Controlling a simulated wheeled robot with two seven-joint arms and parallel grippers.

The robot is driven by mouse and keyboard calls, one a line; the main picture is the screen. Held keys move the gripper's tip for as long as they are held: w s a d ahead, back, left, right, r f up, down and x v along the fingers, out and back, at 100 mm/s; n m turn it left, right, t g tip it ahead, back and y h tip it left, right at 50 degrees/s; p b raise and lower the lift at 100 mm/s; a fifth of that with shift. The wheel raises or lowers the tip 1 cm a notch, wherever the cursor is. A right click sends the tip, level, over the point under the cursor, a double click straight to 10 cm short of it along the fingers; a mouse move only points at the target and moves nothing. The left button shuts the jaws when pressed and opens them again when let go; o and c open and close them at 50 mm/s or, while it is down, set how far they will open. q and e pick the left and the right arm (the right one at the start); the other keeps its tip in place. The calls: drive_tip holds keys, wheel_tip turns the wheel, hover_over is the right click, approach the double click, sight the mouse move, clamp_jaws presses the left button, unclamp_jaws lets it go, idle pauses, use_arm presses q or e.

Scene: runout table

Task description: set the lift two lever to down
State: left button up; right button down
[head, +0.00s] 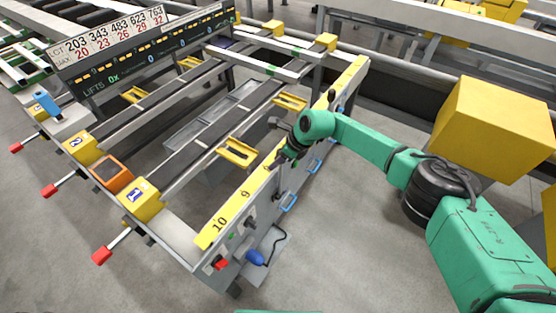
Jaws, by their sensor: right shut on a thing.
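My right gripper (277,163) is at the side panel of the runout table, beside the yellow numbered strip (229,219). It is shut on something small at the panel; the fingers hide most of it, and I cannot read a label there. A dark lever-like part shows on the panel just below the fingers. Whether it is the lift two lever, and which way it is set, I cannot tell. Yellow lift-like brackets (238,152) sit between the rails. My left gripper is not in view.
Red-knobbed rods (102,255) stick out at the left end near yellow blocks marked 1 (138,198) and 2 (77,143). A red button (220,262) and blue pendant (256,257) are at the near corner.

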drive_tip(key=c, duration=0.5)
unclamp_jaws()
drive_tip(key=shift+a, duration=0.1)
drive_tip(key=b+v, duration=0.2)
drive_tip(key=v, duration=1.2)
drive_tip(key=shift+r, duration=0.25)
